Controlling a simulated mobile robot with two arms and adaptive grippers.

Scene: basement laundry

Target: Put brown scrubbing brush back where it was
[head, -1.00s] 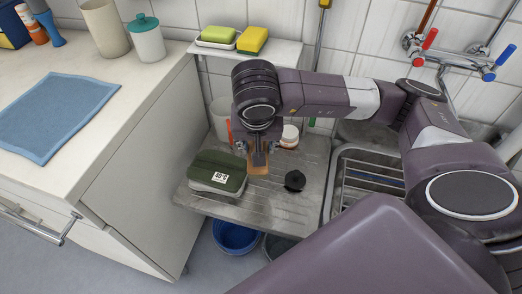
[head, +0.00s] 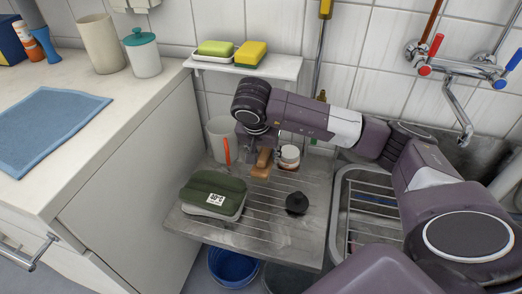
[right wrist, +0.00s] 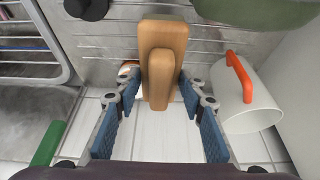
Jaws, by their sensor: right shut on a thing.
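The brown scrubbing brush (head: 262,163) is in my right gripper (head: 261,150), over the back part of the metal drainboard (head: 275,240). In the right wrist view the brush (right wrist: 165,38) lies between the two blue-padded fingers of the gripper (right wrist: 159,85), its narrower handle block toward the camera. The fingers are shut on it. Whether the brush touches the board is unclear. My left gripper is out of view.
A white cup (right wrist: 245,110) with an orange item stands left of the brush in the head view, a small white jar (head: 289,153) right. A green-topped case (head: 215,192) and black knobbed object (head: 296,203) lie in front. The shelf (head: 250,66) is above.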

